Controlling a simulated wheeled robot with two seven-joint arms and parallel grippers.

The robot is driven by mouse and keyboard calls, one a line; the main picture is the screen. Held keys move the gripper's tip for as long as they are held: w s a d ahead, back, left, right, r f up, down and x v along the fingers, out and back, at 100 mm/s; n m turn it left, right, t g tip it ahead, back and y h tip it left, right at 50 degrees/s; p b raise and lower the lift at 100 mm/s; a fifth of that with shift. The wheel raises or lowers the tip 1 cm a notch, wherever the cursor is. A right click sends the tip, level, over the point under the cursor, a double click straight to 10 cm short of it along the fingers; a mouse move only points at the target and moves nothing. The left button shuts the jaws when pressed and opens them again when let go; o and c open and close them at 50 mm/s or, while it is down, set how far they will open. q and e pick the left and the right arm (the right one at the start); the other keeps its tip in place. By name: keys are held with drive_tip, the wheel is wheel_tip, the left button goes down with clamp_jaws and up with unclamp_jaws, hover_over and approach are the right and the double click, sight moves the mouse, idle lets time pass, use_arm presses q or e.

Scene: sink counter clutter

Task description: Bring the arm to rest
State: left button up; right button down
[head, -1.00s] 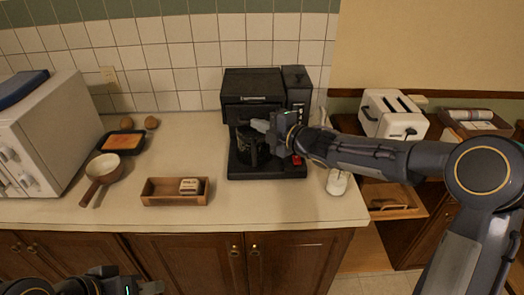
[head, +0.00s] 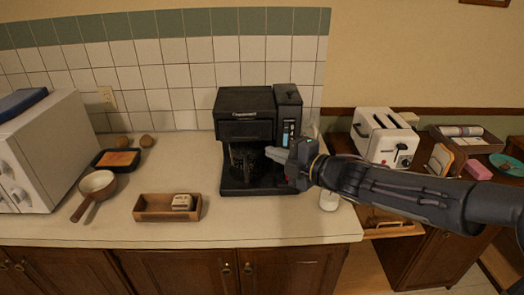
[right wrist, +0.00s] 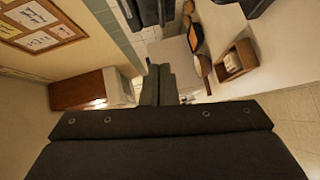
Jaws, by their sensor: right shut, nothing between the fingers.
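My right gripper (head: 276,154) is in front of the black coffee maker (head: 247,104), its fingers pointing left. It is shut with nothing held. Its fingers also show close together in the right wrist view (right wrist: 159,82). A dark glass carafe (head: 246,160) sits in the coffee maker, just left of and behind the fingertips; I cannot tell whether they touch it. My right arm reaches in from the right edge, above the counter's right end. My left gripper is out of view.
A wooden box (head: 152,214) with a small item, a saucepan (head: 97,184) and a black tray (head: 116,159) stand on the counter's left. A white jar (head: 329,200) stands under my right forearm. A toaster (head: 384,137) stands behind it. The counter's front middle is clear.

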drive_tip(key=s+d+f+m+h, duration=0.3)
drive_tip(key=s+d+m+h, duration=0.95)
drive_tip(key=d+m, duration=0.55)
drive_tip(key=s+a+f+m+g+y, duration=0.1)
drive_tip(key=s+f+m+g+y, duration=0.1)
drive_tip(key=s, duration=0.8)
drive_tip(key=s+a+f+m+g+y, duration=0.2)
drive_tip(key=s+f+m+g, duration=0.2)
drive_tip(key=s+f+m, duration=0.3)
drive_tip(key=s, duration=0.3)
drive_tip(key=shift+s+a, duration=0.2)
